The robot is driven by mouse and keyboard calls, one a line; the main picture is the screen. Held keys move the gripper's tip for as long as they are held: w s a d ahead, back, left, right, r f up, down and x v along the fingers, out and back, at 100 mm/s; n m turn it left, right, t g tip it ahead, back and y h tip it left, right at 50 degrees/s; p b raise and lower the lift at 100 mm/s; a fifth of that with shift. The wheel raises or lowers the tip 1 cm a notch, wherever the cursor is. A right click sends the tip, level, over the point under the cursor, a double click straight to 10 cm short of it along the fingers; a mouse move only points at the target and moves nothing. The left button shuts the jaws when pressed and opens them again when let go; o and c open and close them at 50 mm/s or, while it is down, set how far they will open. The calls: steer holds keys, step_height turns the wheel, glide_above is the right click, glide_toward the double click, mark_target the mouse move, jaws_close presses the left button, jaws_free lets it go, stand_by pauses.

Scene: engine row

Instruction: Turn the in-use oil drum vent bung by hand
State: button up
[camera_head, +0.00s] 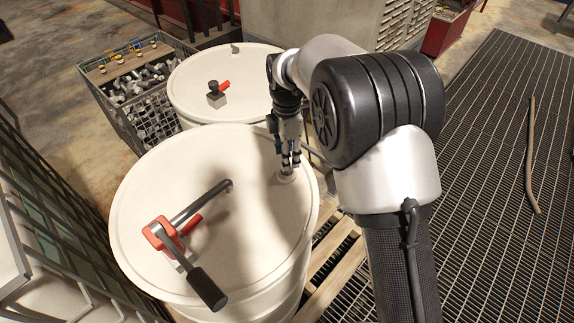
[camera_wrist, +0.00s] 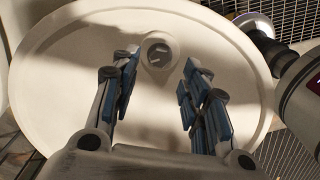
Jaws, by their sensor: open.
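The near cream oil drum (camera_head: 245,235) carries a red-bodied hand pump with a dark crank. Its vent bung (camera_head: 287,176) is a small pale round plug at the right side of the lid, partly hidden by my gripper in the head view. In the wrist view the bung (camera_wrist: 158,52) shows a dark round recess with a light bar across it. My gripper (camera_head: 290,160) points down close over the bung. In the wrist view my gripper (camera_wrist: 158,82) is open and empty, its blue-padded fingers left and right of the bung's line. Contact with the bung is not visible.
The hand pump (camera_head: 160,235) stands on the left of the near lid. A second cream drum (camera_head: 230,75) with a small fitting stands behind. A wire crate (camera_head: 150,115) of metal parts is at the back left.

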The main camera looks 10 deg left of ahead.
steer(key=shift+f, duration=2.35)
jaws_close()
